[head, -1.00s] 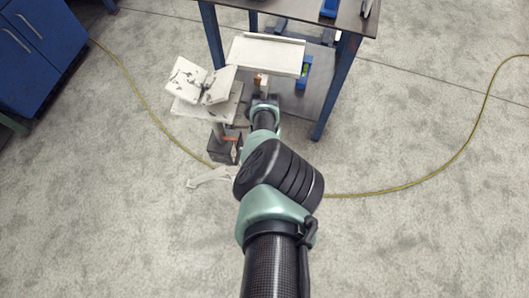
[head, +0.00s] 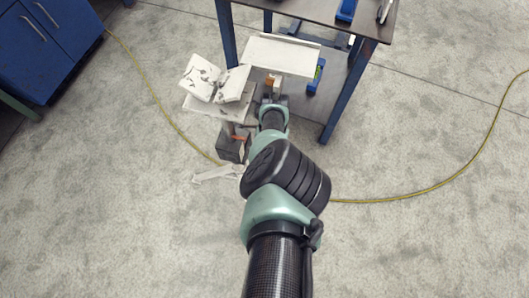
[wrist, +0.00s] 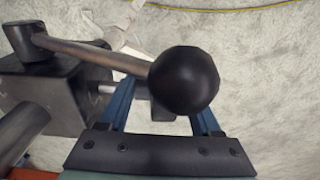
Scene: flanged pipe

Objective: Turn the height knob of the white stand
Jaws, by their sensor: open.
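A white stand with a flat top (head: 205,104) is left of my arm in the head view; a white V-shaped piece with dark marks (head: 217,82) rests on it. Below is its dark block (head: 233,148) with an orange part. My gripper (head: 272,95) is just right of it, its fingers mostly hidden there. In the wrist view, my gripper (wrist: 163,110) is open, with blue fingers apart. A black ball (wrist: 185,80) on a metal lever overlaps the fingers. A dark block (wrist: 50,92) is at left. A small black part shows between the fingers; I cannot tell whether they touch it.
A second white top (head: 283,57) stands just beyond my gripper. A dark table (head: 310,15) with blue legs is behind it. A blue cabinet (head: 45,45) is far left. A yellow hose (head: 420,192) crosses the floor. The floor at right is mostly clear.

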